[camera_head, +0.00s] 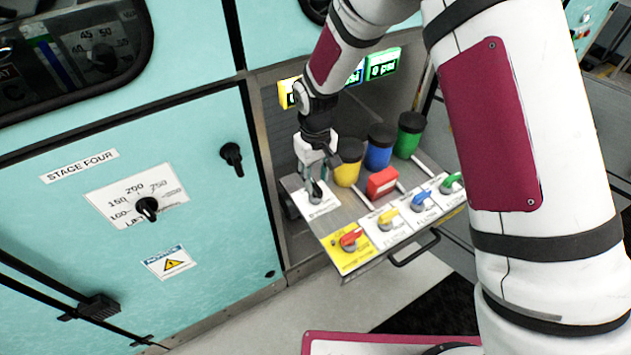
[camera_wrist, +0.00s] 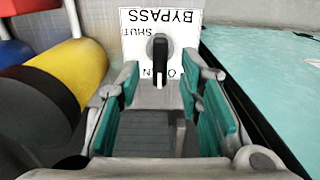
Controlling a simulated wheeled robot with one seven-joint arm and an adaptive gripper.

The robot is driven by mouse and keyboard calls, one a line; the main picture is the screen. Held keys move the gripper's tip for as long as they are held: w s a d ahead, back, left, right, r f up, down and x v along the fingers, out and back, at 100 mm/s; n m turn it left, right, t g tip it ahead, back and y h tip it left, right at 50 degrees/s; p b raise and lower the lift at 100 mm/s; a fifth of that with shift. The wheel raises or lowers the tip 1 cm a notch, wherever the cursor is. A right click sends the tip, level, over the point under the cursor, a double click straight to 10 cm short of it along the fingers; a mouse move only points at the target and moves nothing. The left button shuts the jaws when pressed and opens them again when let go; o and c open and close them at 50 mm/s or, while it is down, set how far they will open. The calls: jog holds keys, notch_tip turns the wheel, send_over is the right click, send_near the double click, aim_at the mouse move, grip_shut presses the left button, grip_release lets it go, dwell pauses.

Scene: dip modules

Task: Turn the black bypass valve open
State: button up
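The black bypass valve (camera_wrist: 160,62) is a narrow dark handle on a round grey base, on a white plate (camera_wrist: 190,20) marked BYPASS, SHUT and OPEN, upside down in the wrist view. The handle stands upright in that view, its lower end over the OPEN lettering and partly hiding it. My gripper (camera_wrist: 162,74) is open, with its teal-padded fingers left and right of the handle and visible gaps on both sides. In the head view my gripper (camera_head: 316,178) is over the plate (camera_head: 322,207) at the left end of the grey shelf and mostly hides the valve.
Yellow (camera_head: 348,162), blue (camera_head: 379,147) and green (camera_head: 410,135) canisters and a red block (camera_head: 381,183) stand right of my gripper. Red, yellow, blue and green valves line the shelf's front. A teal cabinet (camera_head: 215,205) is close on the left.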

aim_at(316, 185)
notch_tip(316, 185, up, 9)
jog(key=shift+r, duration=0.2)
dwell(0.5)
jog(key=s+d+r+m+t+p, duration=0.1)
jog(key=s+d+r+m, duration=0.1)
jog(key=s+d+r, duration=0.6)
jog(key=s+d+r+m+t+p, duration=0.1)
jog(key=s+d+r, duration=0.2)
jog(key=d+r, duration=0.65)
jog(key=s+d+r+m+t+p, duration=0.1)
jog(key=s+r, duration=0.3)
jog(key=s, duration=0.5)
jog(key=s+d+r+m+t+p, duration=0.1)
jog(key=s+d+r+m, duration=0.2)
jog(key=s, duration=0.5)
jog(key=shift+s+d+r, duration=0.4)
jog(key=shift+d+r, duration=0.25)
